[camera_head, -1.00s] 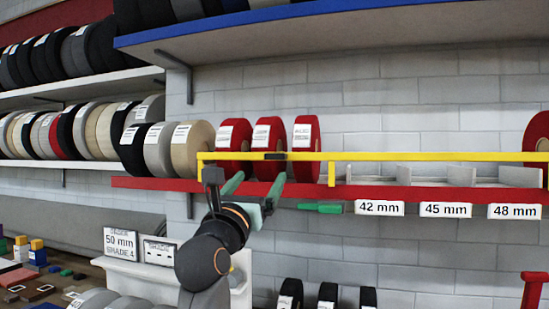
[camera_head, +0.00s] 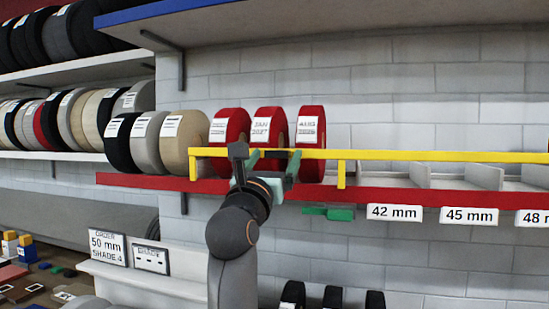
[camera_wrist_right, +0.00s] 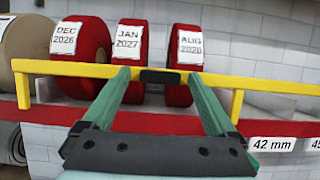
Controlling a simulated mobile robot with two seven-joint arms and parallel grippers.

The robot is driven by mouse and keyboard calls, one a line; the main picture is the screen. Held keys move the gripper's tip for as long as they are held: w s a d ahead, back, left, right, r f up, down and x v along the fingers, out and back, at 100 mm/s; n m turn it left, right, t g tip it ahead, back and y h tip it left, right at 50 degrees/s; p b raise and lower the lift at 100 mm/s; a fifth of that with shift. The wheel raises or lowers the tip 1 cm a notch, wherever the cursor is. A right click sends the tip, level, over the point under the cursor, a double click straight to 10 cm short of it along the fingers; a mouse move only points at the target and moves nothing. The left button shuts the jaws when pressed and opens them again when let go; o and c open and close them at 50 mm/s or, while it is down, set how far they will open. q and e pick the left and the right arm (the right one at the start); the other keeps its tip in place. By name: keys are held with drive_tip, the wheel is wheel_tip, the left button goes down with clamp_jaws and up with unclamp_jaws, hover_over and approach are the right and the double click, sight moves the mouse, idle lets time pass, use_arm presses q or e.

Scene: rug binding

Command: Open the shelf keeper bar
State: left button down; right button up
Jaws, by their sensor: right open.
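The yellow keeper bar (camera_head: 400,156) runs level across the front of the red shelf (camera_head: 378,195). It also shows in the wrist view (camera_wrist_right: 270,84), with a short black grip (camera_wrist_right: 160,76) on it. Three red rolls (camera_head: 267,130) stand behind the bar, labelled DEC 2026, JAN 2027 and AUG in the wrist view. My right gripper (camera_head: 273,161) is open at the bar. In the wrist view its green fingers (camera_wrist_right: 157,77) lie on either side of the black grip, apart from it. Whether they touch the bar I cannot tell. My left gripper is not in view.
A green piece (camera_head: 328,213) sits just under the shelf edge, beside the 42 mm label (camera_head: 394,213). Beige, grey and black rolls (camera_head: 187,140) stand left of the red ones. A blue-edged shelf (camera_head: 330,30) hangs above. Low black rolls (camera_head: 332,297) stand below.

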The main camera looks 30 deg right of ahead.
clamp_jaws()
idle(0.7)
